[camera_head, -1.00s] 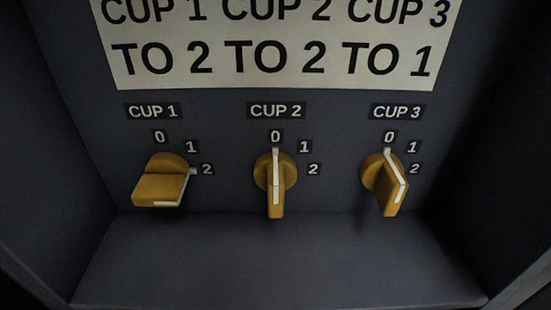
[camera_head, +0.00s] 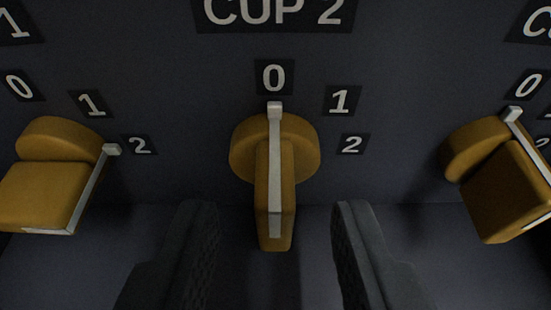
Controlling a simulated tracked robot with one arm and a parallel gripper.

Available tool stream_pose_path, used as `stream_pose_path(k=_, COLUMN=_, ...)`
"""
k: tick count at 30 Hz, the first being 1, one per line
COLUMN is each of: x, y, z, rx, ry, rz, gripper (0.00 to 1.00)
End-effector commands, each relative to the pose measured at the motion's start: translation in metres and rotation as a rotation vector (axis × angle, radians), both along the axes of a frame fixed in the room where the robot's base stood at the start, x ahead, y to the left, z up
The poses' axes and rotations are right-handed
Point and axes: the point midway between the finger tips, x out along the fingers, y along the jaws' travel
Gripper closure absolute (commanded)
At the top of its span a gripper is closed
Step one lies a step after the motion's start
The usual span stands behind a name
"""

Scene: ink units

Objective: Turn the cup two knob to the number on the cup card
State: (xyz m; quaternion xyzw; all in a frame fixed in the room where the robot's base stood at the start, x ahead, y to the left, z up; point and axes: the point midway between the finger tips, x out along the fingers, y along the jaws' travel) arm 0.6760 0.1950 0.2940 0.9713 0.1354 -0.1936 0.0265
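The cup two knob (camera_head: 274,165) is yellow with a white pointer line, and stands in the middle under the CUP 2 label (camera_head: 275,12). Its pointer is at 0 (camera_head: 274,77). The numbers 1 (camera_head: 341,101) and 2 (camera_head: 352,144) are to its right. My gripper (camera_head: 276,215) is open, with one dark finger at each side of the knob's lower end. Both fingers appear apart from the knob, with nothing between them but the knob's grip part in view. The cup card is out of view now; a second ago it read CUP 2 TO 2.
The cup one knob (camera_head: 48,180) at the left points to 2. The cup three knob (camera_head: 495,180) at the right points to 0. There is clear panel between the knobs, and a dark ledge (camera_head: 275,285) lies below them.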

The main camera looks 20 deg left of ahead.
Motion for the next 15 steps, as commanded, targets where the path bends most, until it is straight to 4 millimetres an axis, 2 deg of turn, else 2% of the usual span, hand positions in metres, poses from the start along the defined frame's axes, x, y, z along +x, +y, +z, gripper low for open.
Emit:
stream_pose_path(k=6, x=0.013, y=0.004, z=-0.006, rx=-0.001, ry=0.0, rz=0.001, gripper=0.65)
stream_pose_path(k=15, x=0.015, y=0.004, z=-0.005, rx=-0.001, ry=0.0, rz=0.001, gripper=0.65)
